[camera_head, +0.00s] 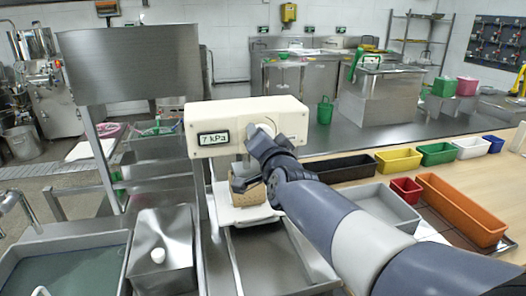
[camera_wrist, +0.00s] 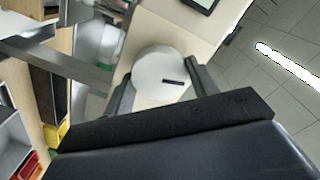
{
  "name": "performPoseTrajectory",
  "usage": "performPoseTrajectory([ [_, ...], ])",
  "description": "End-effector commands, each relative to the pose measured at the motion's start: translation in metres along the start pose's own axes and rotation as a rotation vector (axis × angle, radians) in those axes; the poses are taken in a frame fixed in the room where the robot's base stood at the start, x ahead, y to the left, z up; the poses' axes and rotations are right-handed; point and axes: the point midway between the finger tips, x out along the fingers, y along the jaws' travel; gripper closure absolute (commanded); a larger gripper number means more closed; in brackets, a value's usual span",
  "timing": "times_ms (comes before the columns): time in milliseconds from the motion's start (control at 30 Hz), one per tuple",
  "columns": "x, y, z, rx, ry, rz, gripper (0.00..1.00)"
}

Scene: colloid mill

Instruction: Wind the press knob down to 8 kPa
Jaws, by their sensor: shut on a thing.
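The press (camera_head: 225,114) is a cream box on the steel bench, with a small display (camera_head: 214,138) on its front that reads 7 kPa. The round white press knob (camera_head: 266,129) is on the right of its front, partly hidden by my gripper. In the wrist view the knob (camera_wrist: 160,72) sits between the two dark fingers, with a short dark mark near its lower right. My gripper (camera_wrist: 162,88) is shut on the knob. A brown block (camera_head: 252,193) rests on the white plate below the press head, partly behind my gripper.
Steel trays and a sink (camera_head: 62,268) lie to the left and front. On the right, a wooden table carries several coloured bins, including an orange one (camera_head: 460,208) and a yellow one (camera_head: 398,160). A steel panel (camera_head: 130,64) stands left of the press.

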Motion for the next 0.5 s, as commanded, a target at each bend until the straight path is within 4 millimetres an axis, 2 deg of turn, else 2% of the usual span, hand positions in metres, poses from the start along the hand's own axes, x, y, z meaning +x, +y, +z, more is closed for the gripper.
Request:
performPoseTrajectory([
  [200,0.0002,0.0013,0.0006,0.087,-0.003,-0.001,0.67],
  [500,0.0001,0.0005,-0.0001,0.128,-0.006,0.0,0.67],
])
